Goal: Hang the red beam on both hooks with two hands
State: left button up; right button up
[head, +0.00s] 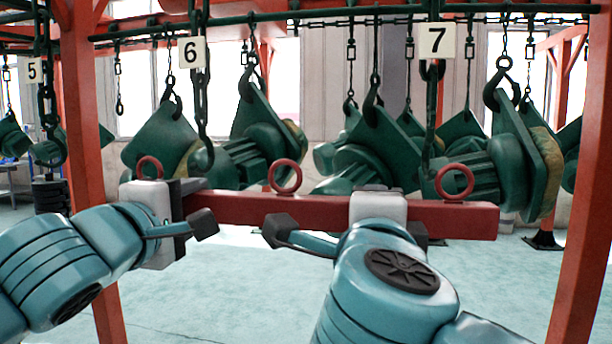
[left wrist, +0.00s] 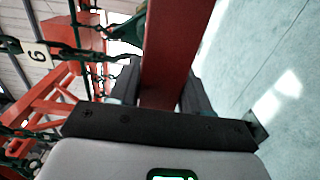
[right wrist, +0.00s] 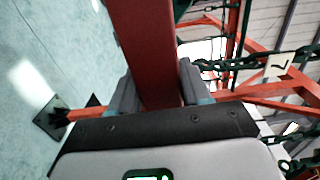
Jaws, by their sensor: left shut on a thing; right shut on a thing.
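The red beam (head: 325,211) is held roughly level, with three red rings along its top. My left gripper (head: 178,205) is shut on its left part, and my right gripper (head: 385,210) on its right part. The beam also runs between the fingers in the left wrist view (left wrist: 178,45) and right wrist view (right wrist: 143,45). The hook chain under sign 6 (head: 203,110) ends right of the left ring (head: 149,168). The chain under sign 7 (head: 431,120) ends just left of the right ring (head: 455,183). Neither ring appears threaded; depth is hard to tell.
Several green hoist units (head: 375,150) hang on chains behind the beam. Orange posts stand at left (head: 82,120) and right (head: 588,190). A dark green rail (head: 330,12) runs overhead. Sign 5 (head: 32,71) hangs at far left. The pale floor (head: 230,285) below is clear.

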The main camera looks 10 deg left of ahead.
pick_arm(q)
jog(key=shift+w, duration=0.1)
pick_arm(e)
jog(key=shift+w+r, duration=0.1)
